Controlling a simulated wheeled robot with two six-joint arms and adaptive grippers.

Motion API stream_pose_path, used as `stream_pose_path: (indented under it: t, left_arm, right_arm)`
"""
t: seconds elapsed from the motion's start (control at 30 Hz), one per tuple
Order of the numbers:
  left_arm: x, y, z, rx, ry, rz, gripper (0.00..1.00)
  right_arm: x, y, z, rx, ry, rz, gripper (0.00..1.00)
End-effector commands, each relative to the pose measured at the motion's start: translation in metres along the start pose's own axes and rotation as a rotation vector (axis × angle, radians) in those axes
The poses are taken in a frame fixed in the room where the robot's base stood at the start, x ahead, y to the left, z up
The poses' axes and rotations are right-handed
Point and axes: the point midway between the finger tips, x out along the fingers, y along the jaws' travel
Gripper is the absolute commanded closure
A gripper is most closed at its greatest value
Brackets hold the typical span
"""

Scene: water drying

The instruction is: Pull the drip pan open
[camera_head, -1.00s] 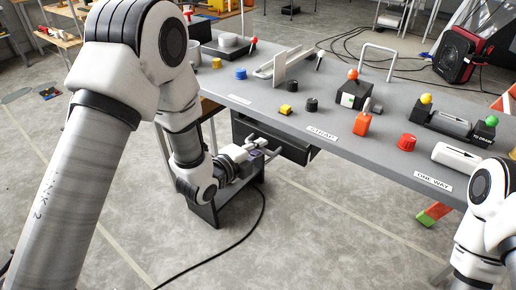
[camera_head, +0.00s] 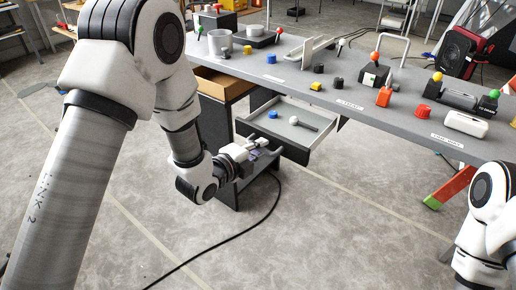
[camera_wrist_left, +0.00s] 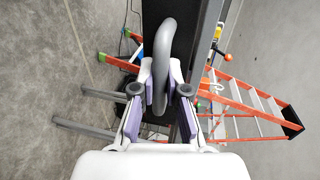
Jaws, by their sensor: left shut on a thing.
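The drip pan (camera_head: 292,151) is a dark, shallow drawer under the grey table. It stands pulled out, with its light interior showing. A blue piece (camera_head: 272,115) and a white-and-black piece (camera_head: 303,123) lie in it. My left gripper (camera_head: 262,148) is at the pan's front. In the left wrist view the fingers (camera_wrist_left: 160,92) are shut on a curved grey handle (camera_wrist_left: 165,42). The handle is mostly hidden by the gripper in the head view. My right arm shows at the lower right, but its gripper is out of frame.
The table (camera_head: 410,112) carries several coloured knobs and small parts. A wood-lined drawer (camera_head: 222,83) stands open at left. A black cable (camera_head: 240,232) lies on the floor. An orange ladder (camera_wrist_left: 240,100) shows in the left wrist view.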

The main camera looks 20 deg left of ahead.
Motion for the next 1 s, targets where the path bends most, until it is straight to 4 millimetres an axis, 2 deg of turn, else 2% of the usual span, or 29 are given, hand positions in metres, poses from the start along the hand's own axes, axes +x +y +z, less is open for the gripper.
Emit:
stream_pose_path:
  t: [0.13, 0.17, 0.2, 0.23, 0.57, 0.67, 0.9, 1.0]
  left_arm:
    - [0.0, 0.001, -0.001, 0.001, 0.002, 0.002, 1.0]
    - [0.0, 0.001, -0.001, 0.001, 0.002, 0.002, 0.8]
    - [0.0, 0.001, -0.001, 0.001, 0.002, 0.002, 0.66]
    - [0.0, 0.001, -0.001, 0.001, 0.002, 0.002, 0.61]
    - [-0.003, 0.0, 0.0, 0.0, 0.0, 0.001, 0.61]
    - [-0.015, 0.0, 0.0, -0.001, 0.0, 0.002, 0.61]
    - [-0.063, 0.001, 0.0, -0.004, -0.001, 0.002, 0.61]
    - [-0.073, 0.001, 0.0, -0.001, 0.0, 0.001, 0.61]
  right_arm:
    - [0.0, 0.0, 0.0, 0.0, 0.0, 0.0, 0.6]
    - [0.0, 0.0, 0.0, 0.0, 0.0, 0.0, 0.6]
    - [0.0, 0.0, 0.0, 0.0, 0.0, 0.0, 0.6]
    - [0.0, 0.0, 0.0, 0.0, 0.0, 0.0, 0.6]
    - [0.0, 0.0, 0.0, 0.0, 0.0, 0.0, 0.6]
    - [0.0, 0.0, 0.0, 0.0, 0.0, 0.0, 0.6]
    - [0.0, 0.0, 0.0, 0.0, 0.0, 0.0, 0.6]
    - [0.0, 0.0, 0.0, 0.0, 0.0, 0.0, 0.6]
